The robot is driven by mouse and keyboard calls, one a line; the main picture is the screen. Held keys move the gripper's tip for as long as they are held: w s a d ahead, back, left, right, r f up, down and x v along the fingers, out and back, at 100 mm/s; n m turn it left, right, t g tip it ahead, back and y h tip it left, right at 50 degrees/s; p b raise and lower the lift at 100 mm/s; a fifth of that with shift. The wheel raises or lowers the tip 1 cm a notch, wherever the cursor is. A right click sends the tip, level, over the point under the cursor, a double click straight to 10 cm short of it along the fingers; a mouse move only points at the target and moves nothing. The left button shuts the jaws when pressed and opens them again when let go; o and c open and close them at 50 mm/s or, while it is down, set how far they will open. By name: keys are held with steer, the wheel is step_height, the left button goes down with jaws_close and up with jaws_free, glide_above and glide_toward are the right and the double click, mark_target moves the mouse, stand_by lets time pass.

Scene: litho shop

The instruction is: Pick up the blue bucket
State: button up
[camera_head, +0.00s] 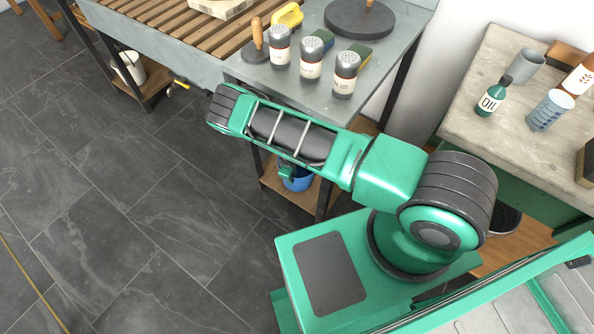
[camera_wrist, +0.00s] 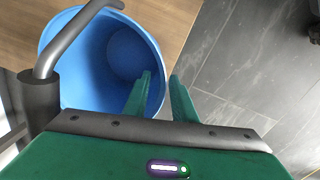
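The blue bucket (camera_head: 298,183) stands on the low wooden shelf under the grey table, mostly hidden behind my arm and gripper in the head view. In the wrist view the open mouth of the blue bucket (camera_wrist: 88,62) faces the camera, and it looks empty. My gripper (camera_wrist: 161,76) has its green fingers apart at the bucket's right rim. The left finger overlaps the bucket's inside and the right finger is outside it. The rim shows between them, with gaps, so I see no firm grip.
A dark bent rod (camera_wrist: 72,42) crosses the bucket's left side in the wrist view. The grey table (camera_head: 310,88) above holds several shakers. A white bucket (camera_head: 129,68) stands on a shelf at left. The dark tiled floor (camera_head: 130,190) at left is clear.

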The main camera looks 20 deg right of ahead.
steer(key=shift+w+d+f, duration=0.1)
steer(key=shift+w+f, duration=0.05)
steer(key=shift+f, duration=1.6)
steer(key=shift+w+d+f, duration=0.1)
steer(key=shift+f, duration=1.65)
jaws_close()
